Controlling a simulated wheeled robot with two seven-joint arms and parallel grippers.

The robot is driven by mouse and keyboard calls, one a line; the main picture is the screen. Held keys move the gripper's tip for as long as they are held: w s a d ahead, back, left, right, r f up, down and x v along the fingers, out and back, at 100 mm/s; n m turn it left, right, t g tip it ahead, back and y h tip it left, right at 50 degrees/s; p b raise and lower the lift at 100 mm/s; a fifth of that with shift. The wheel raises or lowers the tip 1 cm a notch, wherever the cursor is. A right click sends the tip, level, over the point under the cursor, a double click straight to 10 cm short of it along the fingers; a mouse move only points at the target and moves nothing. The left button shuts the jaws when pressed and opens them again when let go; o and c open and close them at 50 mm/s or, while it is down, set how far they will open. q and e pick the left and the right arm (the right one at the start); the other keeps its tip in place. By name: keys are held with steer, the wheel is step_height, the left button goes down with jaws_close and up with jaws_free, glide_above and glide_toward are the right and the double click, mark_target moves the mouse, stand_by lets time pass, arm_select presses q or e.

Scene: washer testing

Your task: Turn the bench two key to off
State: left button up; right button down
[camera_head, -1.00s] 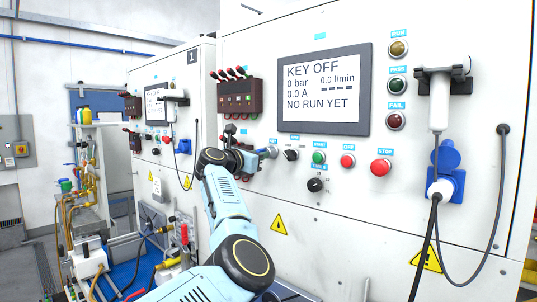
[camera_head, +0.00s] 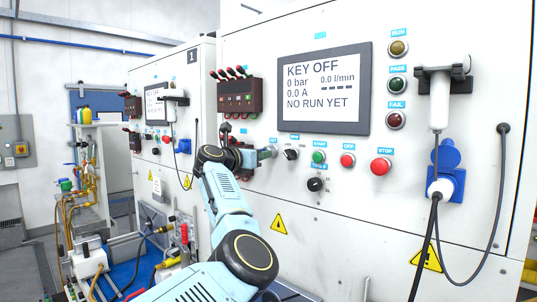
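The bench two panel (camera_head: 340,215) is the large white front on the right. Its screen (camera_head: 322,88) reads KEY OFF, 0 bar, 0.0 A and NO RUN YET. A small grey-blue part (camera_head: 266,153) at the left end of the button row, under a blue label, looks like the key switch. Its exact angle is too small to read. My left gripper (camera_head: 250,158) is at the panel just left of this part, mostly hidden behind my wrist. I cannot tell whether it touches the part, or whether its fingers are open. My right gripper is out of view.
A black selector knob (camera_head: 290,154), green button (camera_head: 319,156) and red stop button (camera_head: 381,166) sit to the right. A red-brown lever block (camera_head: 240,97) juts out above my wrist. A white handset (camera_head: 439,98) and hanging cables are at the right. Bench one (camera_head: 165,75) stands left.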

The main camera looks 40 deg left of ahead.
arm_select(q)
steer(key=s+b, duration=0.4)
steer(key=s, duration=0.9)
steer(key=shift+d, duration=0.35)
